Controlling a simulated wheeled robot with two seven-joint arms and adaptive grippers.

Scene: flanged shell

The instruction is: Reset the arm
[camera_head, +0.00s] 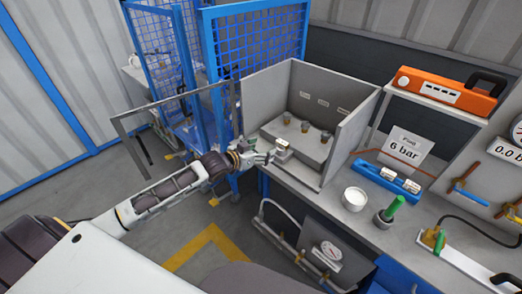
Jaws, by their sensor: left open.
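My left arm reaches in from the left, and my left gripper (266,158) is open at the front left edge of a grey open-front booth (358,130). A small pale metallic part (283,146) sits on the booth's block, just beyond the fingertips. I cannot tell whether the fingers touch it. The grey block (312,149) inside the booth carries several small dark round fittings on top. My right gripper is not in view.
A framed clear door (147,164) stands open left of the booth, close above my arm. Blue mesh fencing (255,45) is behind. On the bench are a white round tub (354,199), a green-handled tool (391,209), a blue holder (366,176) and a "6 bar" sign (407,147).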

